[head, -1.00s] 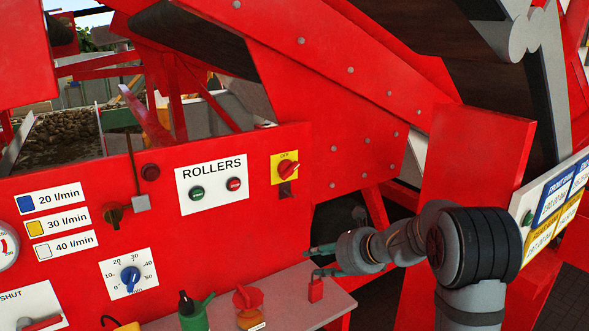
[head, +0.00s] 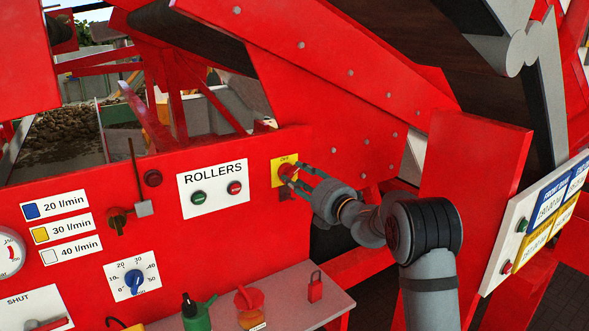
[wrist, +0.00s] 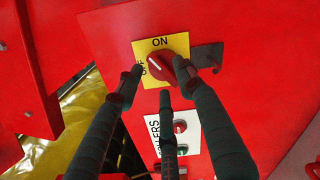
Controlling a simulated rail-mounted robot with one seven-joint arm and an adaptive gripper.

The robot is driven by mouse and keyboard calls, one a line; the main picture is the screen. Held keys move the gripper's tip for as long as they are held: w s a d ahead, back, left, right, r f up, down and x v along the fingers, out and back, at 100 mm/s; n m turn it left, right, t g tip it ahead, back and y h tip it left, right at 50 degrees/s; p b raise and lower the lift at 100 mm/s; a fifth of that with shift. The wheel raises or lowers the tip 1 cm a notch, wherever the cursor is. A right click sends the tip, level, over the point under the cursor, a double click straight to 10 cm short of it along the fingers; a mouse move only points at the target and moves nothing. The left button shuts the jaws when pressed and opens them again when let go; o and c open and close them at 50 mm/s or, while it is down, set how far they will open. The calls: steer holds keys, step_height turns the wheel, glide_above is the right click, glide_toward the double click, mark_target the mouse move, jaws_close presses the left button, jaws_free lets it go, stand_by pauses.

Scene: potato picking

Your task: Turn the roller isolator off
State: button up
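The roller isolator is a red rotary knob (head: 286,170) on a yellow plate (head: 277,182) on the red panel, right of the white ROLLERS plate. In the wrist view the knob (wrist: 161,72) shows between ON above and OFF at the left; its exact setting is hard to read. My gripper (head: 293,178) is at the knob. In the wrist view its dark fingers (wrist: 160,76) are apart, with one tip on the left of the knob and one on the right. A third finger is below. I cannot tell whether any tip touches the knob.
The ROLLERS plate (head: 213,188) has a green and a red button. A dark metal tab (wrist: 207,55) sits beside the isolator. Below, a ledge (head: 330,300) carries a red padlock (head: 315,287) and other items. A red upright panel (head: 475,190) stands right.

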mark_target(288, 173)
steer(key=shift+p+x, duration=0.35)
steer(key=shift+x, duration=0.7)
steer(key=shift+c, duration=1.2)
jaws_close()
